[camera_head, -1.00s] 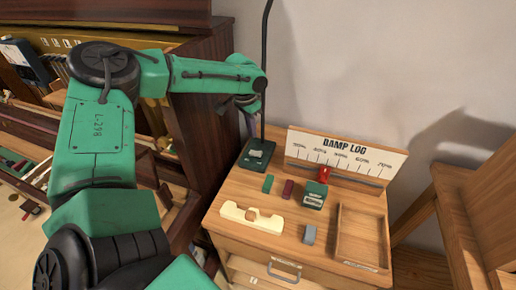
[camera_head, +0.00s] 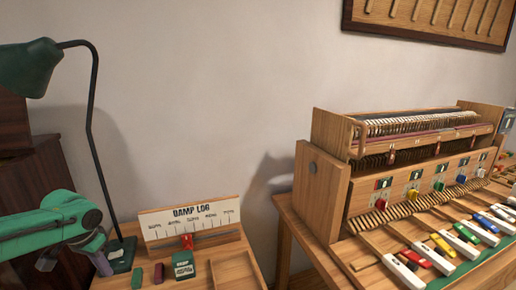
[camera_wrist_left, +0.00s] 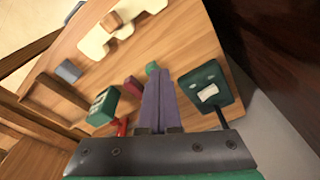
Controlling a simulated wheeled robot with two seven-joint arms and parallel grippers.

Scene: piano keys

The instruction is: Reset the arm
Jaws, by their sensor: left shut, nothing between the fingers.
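My left arm comes in at the left edge of the head view. My left gripper (camera_head: 103,264) points down over the left side of a small wooden cabinet, beside the lamp base (camera_head: 121,254). In the left wrist view its two purple fingers (camera_wrist_left: 158,98) lie together, shut and empty. Below them are the dark green lamp base (camera_wrist_left: 208,92), a dark red block (camera_wrist_left: 133,84) and a green block (camera_wrist_left: 152,68). I cannot tell how far the fingertips are above the top. My right gripper does not show.
A "DAMP LOG" board (camera_head: 190,219) with a red pointer (camera_head: 187,241) stands on the cabinet, with a green box (camera_head: 183,265) in front. The lamp's green shade (camera_head: 28,68) hangs above my arm. A wooden keyboard instrument (camera_head: 400,190) with coloured keys fills the right.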

